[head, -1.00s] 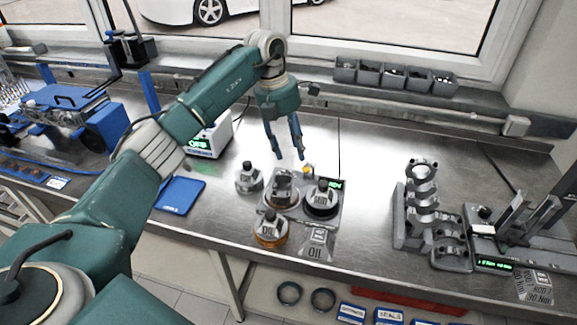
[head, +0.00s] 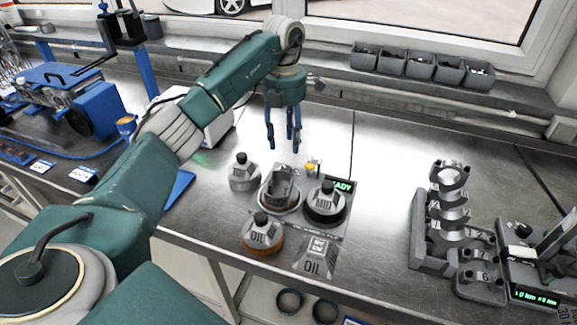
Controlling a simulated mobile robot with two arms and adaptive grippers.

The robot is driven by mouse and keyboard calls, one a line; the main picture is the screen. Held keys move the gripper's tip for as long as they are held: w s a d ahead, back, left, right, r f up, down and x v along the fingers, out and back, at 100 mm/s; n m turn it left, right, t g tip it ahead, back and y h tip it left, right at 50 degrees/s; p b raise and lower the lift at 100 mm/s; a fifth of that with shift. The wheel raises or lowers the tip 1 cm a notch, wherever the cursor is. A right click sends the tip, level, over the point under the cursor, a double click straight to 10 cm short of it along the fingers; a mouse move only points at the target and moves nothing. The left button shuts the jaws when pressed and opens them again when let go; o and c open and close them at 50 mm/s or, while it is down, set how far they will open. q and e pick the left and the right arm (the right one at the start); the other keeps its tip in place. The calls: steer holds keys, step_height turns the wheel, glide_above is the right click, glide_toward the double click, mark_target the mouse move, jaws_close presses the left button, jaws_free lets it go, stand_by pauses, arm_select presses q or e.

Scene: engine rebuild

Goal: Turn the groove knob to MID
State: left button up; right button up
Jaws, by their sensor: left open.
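My right gripper is not in view.
Around a grey central holder (head: 281,190) stand canisters marked MID (head: 324,204) and OIL (head: 262,235), and another grey canister (head: 243,172). A plate marked OIL (head: 315,258) lies in front. A metal stand (head: 440,230) is at right; the bench between is clear.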

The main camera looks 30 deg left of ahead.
mark_target(286, 168)
arm_select(q)
steer(key=f, duration=0.2)
steer(key=f+p, duration=0.1)
steer(key=f, duration=0.2)
steer(key=f+p, duration=0.1)
steer(key=f, duration=0.2)
steer(key=shift+s+d+f, duration=0.1)
steer(key=shift+s+f, duration=0.1)
steer(key=shift+s, duration=0.05)
steer(key=shift+f, duration=0.45)
jaws_close()
